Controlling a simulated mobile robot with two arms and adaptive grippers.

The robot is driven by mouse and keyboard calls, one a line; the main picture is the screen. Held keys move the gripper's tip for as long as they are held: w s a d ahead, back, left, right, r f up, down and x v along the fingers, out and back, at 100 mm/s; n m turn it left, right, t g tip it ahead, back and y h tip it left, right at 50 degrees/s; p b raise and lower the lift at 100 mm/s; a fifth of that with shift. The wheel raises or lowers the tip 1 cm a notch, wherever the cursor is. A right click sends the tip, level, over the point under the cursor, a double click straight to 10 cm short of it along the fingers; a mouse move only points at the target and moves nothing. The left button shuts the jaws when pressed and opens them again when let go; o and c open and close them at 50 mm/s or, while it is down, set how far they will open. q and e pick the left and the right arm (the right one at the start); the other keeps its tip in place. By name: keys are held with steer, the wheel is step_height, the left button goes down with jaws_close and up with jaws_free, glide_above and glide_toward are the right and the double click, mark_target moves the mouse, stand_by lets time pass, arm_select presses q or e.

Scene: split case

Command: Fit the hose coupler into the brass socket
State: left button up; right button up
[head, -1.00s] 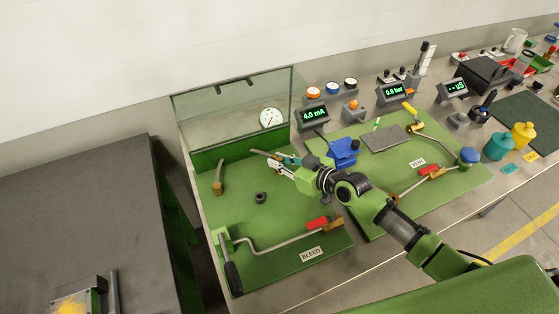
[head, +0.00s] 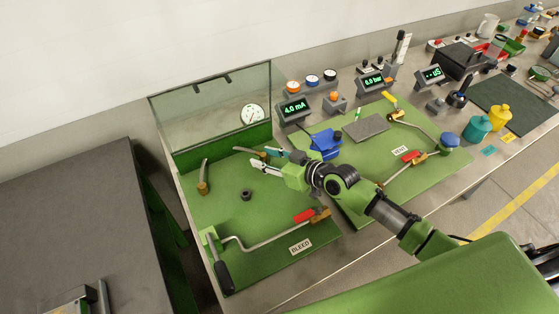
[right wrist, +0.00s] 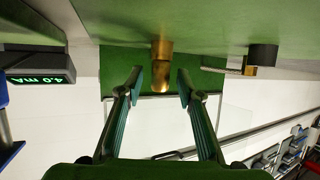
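A brass fitting (head: 264,154) on the end of a grey hose lies at the back of the left green mat; I take it for the hose coupler. In the right wrist view a brass cylinder (right wrist: 161,66) shows centred between the fingers. My right gripper (head: 262,160) is open beside that fitting, and its two spread fingers (right wrist: 160,80) appear apart from the brass. Another brass piece (head: 203,187) with a grey stub stands at the mat's left; I cannot tell whether it is the brass socket. My left gripper is out of view.
A dark ring (head: 246,194) sits mid-mat. A bent pipe with a black-handled lever (head: 223,275) and a red-handled valve (head: 304,216) run along the front. A clear panel (head: 210,110) closes the back. A blue block (head: 325,145) stands right of the gripper.

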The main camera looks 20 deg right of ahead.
steer(key=v, duration=1.1)
